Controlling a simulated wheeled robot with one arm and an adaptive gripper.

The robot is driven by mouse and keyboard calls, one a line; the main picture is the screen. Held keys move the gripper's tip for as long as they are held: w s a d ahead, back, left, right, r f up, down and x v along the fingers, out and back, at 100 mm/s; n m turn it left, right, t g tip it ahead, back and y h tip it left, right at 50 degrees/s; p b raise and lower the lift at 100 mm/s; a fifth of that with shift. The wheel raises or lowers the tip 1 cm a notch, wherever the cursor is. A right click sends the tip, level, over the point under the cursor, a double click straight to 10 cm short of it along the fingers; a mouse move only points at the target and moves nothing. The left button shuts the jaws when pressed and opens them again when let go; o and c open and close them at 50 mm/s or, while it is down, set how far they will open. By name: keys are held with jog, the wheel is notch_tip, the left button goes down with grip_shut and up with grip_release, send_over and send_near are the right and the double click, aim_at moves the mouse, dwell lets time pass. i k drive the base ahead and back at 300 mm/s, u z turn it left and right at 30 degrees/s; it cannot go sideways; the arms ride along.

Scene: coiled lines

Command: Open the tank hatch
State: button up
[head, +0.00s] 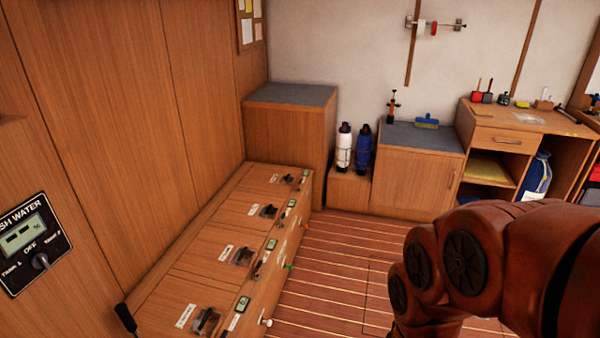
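A long low wooden bench (190,262) runs along the left wall. Its top has several panels, each with a small white label and a dark latch; these look like hatches, and all appear shut. The latches run from the nearest latch (205,320) through the second latch (242,256) and third latch (268,211) to the farthest latch (287,179). The label text is too small to read, so I cannot tell which is the tank hatch. My reddish-brown arm fills the lower right, and my gripper is out of view.
A fresh water panel (35,243) with a knob is on the left wall. Cabinets (410,180), a white fender (344,147), a blue fender (363,150) and a desk (515,135) line the back. The striped floor (335,255) beside the bench is clear.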

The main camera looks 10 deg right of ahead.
aim_at(275, 179)
jog(key=z, duration=0.7)
jog(key=i, duration=3.1)
jog(key=u, duration=1.6)
jog(key=i, duration=0.85)
jog(key=u, duration=0.7)
